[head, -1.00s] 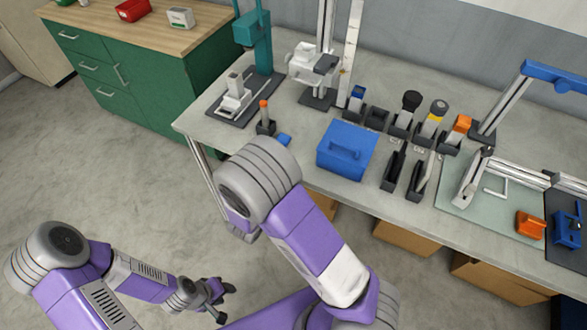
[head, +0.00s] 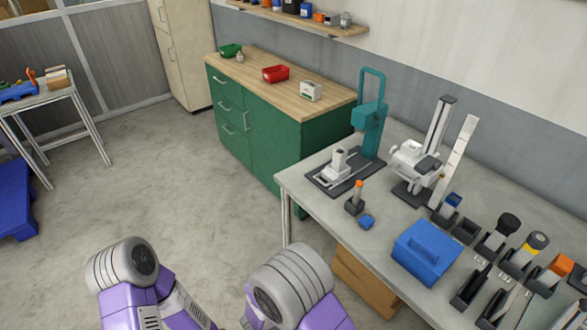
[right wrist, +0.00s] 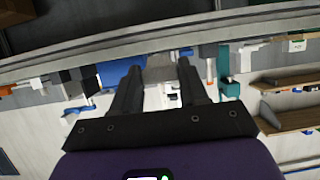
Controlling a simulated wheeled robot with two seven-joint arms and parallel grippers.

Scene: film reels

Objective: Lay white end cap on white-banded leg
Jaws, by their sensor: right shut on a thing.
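My right gripper (right wrist: 160,86) shows in the right wrist view, its two dark fingers closed on a pale grey block (right wrist: 160,68) between the tips. The block looks shaded, so I cannot tell whether it is the white end cap. In the head view only rounded grey and purple links of my arms show at the bottom edge. My left gripper is out of view. I cannot make out the white-banded leg in either current view.
The grey workbench (head: 384,223) carries a blue box (head: 424,252), a teal press (head: 371,125), a white stand (head: 412,165) and several dark holders, one looking empty (head: 465,231). A green cabinet (head: 256,128) stands behind. Open floor lies left.

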